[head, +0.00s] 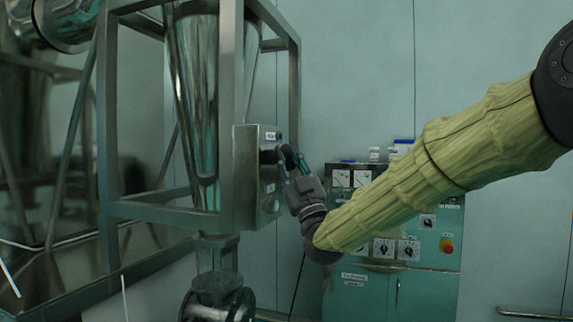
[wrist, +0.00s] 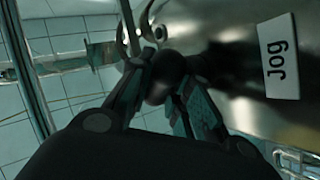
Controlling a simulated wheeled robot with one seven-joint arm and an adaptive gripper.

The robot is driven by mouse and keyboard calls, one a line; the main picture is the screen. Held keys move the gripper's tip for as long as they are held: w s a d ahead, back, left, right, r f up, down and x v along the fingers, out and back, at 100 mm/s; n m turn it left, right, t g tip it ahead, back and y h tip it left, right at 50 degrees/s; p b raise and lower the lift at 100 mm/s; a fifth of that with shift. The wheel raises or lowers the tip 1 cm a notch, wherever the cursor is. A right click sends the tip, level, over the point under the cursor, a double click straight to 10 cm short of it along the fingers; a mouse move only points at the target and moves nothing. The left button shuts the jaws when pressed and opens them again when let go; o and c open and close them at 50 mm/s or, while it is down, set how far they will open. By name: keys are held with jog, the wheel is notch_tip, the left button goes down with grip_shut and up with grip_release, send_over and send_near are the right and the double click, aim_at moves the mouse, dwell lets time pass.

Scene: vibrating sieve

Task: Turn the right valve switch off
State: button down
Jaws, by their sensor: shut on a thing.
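A metal control box (head: 246,172) is mounted on the frame of the sieve machine. My gripper (head: 283,160) is at the face of this box. In the wrist view my gripper (wrist: 165,88) is shut on a dark rounded knob (wrist: 160,80) on the metal panel, one finger on each side. A white label reading "Jog" (wrist: 279,57) is on the panel to the right of the knob. In the head view the knob is mostly hidden by the fingers. I cannot tell from these views which position the knob is in.
A steel hopper in a square frame (head: 112,120) stands left of the box. A green cabinet (head: 372,290) with dials and a red button (head: 447,246) stands behind, below my arm. In the wrist view a chrome fitting (wrist: 290,160) is at the lower right.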

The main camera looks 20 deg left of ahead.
jog(key=shift+f, duration=0.15)
jog(key=c, duration=1.6)
grip_release()
jog(key=v, duration=1.2)
